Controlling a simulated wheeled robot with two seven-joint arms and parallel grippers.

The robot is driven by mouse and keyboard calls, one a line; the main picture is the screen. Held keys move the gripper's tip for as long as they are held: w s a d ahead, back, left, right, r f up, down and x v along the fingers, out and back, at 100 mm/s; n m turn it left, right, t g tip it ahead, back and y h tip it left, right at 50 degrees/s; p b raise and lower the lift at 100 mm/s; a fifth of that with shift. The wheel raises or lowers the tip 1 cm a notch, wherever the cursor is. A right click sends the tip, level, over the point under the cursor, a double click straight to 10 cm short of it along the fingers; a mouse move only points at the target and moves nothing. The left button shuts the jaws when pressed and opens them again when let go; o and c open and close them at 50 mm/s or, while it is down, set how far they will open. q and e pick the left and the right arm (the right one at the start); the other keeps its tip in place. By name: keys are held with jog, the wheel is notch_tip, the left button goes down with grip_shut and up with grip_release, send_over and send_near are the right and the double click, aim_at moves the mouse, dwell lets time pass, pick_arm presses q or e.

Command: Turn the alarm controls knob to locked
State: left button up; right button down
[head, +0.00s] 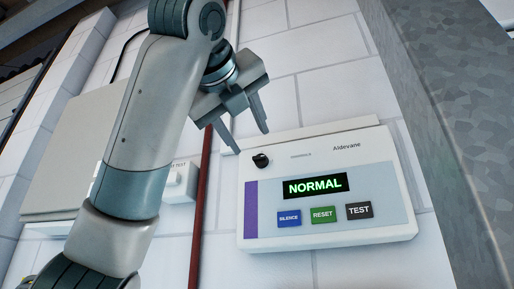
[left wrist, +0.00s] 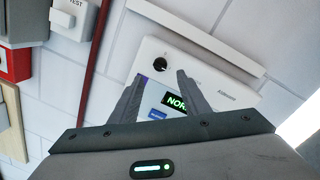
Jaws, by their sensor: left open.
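The alarm panel (head: 330,240) is a white box on the wall with a green "NORMAL" display (head: 315,186). Its black controls knob (head: 261,160) sits at the panel's upper left. My left gripper (head: 251,143) is open, with its fingertips close above the knob in the head view; I cannot tell the gap in depth. In the left wrist view the knob (left wrist: 160,65) shows beyond the fingertips, a little above and left of the space between them, and nothing is between the fingers (left wrist: 159,79). The knob's label is too small to read. My right gripper is not in view.
Blue SILENCE (head: 289,218), green RESET (head: 323,214) and dark TEST (head: 359,211) buttons line the panel's lower part. A red pipe (head: 203,200) runs down left of the panel. A grey metal column (head: 445,110) stands at the right. A red box (left wrist: 14,62) shows at the wrist view's left.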

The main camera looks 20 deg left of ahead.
aim_at(259, 157)
pick_arm(q)
jog(key=w+p, duration=0.2)
jog(key=w, duration=0.1)
jog(key=w+p, duration=0.1)
jog(key=w, duration=0.3)
jog(key=shift+w+a+r+p, duration=0.1)
jog(key=shift+w+a+p, duration=0.1)
jog(key=shift+p, duration=0.2)
jog(key=shift+w, duration=0.4)
jog(key=shift+c, duration=0.3)
jog(key=c, duration=1)
